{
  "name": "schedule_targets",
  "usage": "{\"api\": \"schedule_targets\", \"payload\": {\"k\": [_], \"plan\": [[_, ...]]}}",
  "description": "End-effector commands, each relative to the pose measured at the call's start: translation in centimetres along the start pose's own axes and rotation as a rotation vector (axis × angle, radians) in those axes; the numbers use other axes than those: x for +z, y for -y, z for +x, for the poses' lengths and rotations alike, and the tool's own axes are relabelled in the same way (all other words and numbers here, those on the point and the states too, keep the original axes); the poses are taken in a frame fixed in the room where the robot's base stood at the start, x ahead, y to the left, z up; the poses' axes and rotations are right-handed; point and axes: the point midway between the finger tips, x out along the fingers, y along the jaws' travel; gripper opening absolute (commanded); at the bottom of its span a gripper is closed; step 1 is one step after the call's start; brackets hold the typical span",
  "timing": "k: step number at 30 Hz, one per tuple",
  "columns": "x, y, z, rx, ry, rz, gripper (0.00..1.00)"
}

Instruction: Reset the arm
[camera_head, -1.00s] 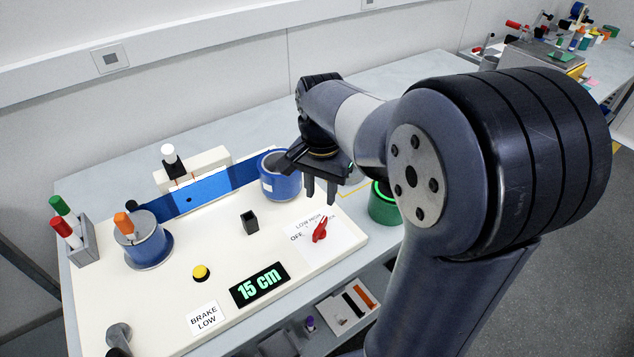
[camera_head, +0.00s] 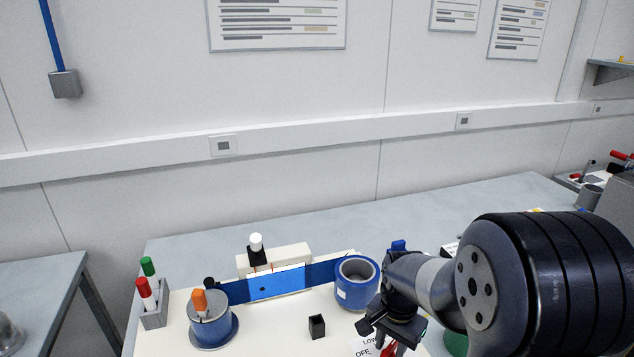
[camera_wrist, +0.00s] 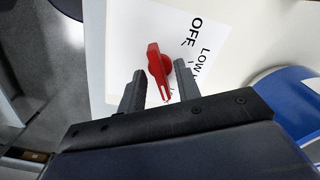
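In the head view my arm (camera_head: 425,285) reaches in from the right. The gripper hangs over the right part of the white board, where a bit of the red knob (camera_head: 389,349) shows; the fingertips are largely cut off or hidden.
A blue spool (camera_head: 357,283) stands just left of my gripper. A blue band (camera_head: 278,282) runs to another blue spool (camera_head: 211,331) with an orange-topped marker. A marker holder (camera_head: 154,314) stands far left, and a small black block (camera_head: 317,326) mid-board.

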Motion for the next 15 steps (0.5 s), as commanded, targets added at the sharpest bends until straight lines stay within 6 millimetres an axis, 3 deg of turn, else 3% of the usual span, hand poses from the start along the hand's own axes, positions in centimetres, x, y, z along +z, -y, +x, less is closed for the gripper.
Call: {"api": "schedule_targets", "payload": {"k": [13, 15], "plan": [[0.0, 0.0, 0.0, 0.000, 0.000, 0.034, 0.32], [-0.1, 0.1, -1.1, -0.004, -0.004, 0.038, 0.32]]}}
